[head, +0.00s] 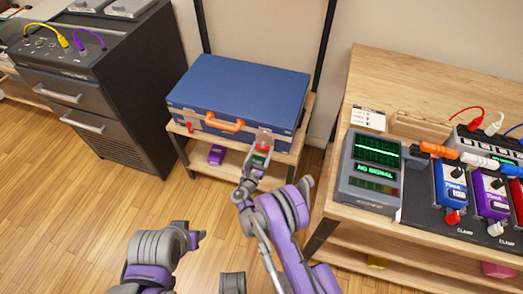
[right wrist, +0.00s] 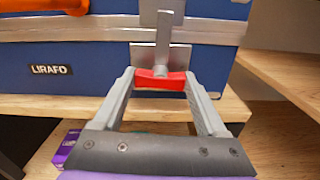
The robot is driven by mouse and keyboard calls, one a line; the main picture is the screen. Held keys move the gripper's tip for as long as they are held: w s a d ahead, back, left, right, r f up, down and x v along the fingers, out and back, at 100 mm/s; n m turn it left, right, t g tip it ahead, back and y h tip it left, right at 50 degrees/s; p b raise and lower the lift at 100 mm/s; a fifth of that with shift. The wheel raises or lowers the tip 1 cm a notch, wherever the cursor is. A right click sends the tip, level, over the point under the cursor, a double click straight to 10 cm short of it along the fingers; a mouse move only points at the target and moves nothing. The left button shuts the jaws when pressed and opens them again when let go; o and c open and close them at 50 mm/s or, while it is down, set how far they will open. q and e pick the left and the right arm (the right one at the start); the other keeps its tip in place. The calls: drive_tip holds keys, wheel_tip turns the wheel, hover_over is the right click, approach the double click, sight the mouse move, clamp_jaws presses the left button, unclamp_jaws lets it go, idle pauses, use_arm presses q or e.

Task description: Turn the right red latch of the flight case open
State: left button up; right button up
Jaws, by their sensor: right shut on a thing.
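The blue flight case (head: 238,88) lies closed on a low wooden stand, with its orange handle (head: 222,124) on the front. The right red latch (head: 262,148) is on the front at the right, below a grey metal plate. My right gripper (head: 257,160) reaches it from the front. In the right wrist view, the red latch (right wrist: 160,79) lies crosswise between the two fingers of my right gripper (right wrist: 160,84), which is shut on it. The left red latch (head: 189,127) shows to the left of the handle.
A black drawer cabinet (head: 95,85) stands left of the case. A wooden workbench (head: 335,212) with a grey meter (head: 370,172) and several pedals stands close on the right. A purple box (head: 216,155) sits on the stand's lower shelf. The floor at the left is clear.

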drive_tip(key=m+b, duration=0.2)
drive_tip(key=m, duration=0.2)
drive_tip(key=shift+f, duration=0.1)
drive_tip(key=m+b, duration=0.1)
drive_tip(key=m, duration=0.3)
drive_tip(key=shift+d+m, duration=0.1)
drive_tip(key=shift+m, duration=0.2)
drive_tip(key=m+b, duration=0.1)
drive_tip(key=m, duration=0.3)
drive_tip(key=shift+b, duration=0.35)
drive_tip(key=shift+m+b, duration=0.4)
drive_tip(key=shift+m, duration=2)
drive_tip(key=o, duration=1.3)
drive_tip(key=p+v, duration=0.1)
drive_tip(key=v, duration=1)
